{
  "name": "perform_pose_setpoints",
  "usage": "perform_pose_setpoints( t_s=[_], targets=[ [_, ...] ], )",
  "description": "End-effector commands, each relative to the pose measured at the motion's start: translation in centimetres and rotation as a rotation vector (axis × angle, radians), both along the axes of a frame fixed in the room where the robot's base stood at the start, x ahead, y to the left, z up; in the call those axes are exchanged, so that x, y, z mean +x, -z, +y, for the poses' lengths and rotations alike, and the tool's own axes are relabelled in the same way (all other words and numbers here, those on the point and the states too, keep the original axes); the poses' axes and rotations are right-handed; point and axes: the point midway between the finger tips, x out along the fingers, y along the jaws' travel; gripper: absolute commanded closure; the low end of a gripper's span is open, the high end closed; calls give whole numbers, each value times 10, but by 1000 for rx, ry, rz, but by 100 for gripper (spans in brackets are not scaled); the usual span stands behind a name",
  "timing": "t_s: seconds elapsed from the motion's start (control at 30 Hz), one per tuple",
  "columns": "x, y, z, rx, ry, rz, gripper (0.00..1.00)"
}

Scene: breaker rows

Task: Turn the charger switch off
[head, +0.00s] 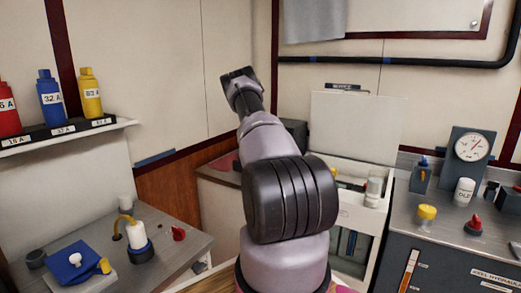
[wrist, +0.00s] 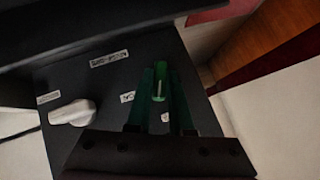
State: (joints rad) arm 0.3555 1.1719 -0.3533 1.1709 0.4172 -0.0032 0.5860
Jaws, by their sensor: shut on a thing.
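In the wrist view, my gripper (wrist: 160,82) reaches onto a dark panel (wrist: 92,78), its two fingers on either side of a narrow green switch part (wrist: 159,97) with a pale mark on it. My gripper is shut on this part. The fingers hide much of it, and I cannot tell which position it is in. The small labels are too blurred to read, so I cannot confirm that this is the charger switch. A white knob (wrist: 72,112) sits on the same panel, to the left of my gripper. The head view does not show my gripper; my arm fills its middle.
In the head view, a shelf (head: 124,123) at left holds red, blue and yellow bottles. A counter (head: 203,243) below it holds several small items. An open white chest (head: 352,208) stands behind my arm. A grey cabinet (head: 455,262) with a gauge (head: 472,147) stands at right.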

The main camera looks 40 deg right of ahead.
Motion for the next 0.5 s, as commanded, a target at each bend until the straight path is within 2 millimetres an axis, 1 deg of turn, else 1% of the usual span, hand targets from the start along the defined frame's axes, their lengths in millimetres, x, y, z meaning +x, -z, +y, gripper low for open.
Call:
perform_pose_setpoints(
  t_s=[0.03,0.1,0.5],
  targets=[
    [3,1,3,-13,-6,27,100],
    [3,1,4,-30,-6,69,100],
    [4,1,2,-128,-2,307,100]
  ],
)
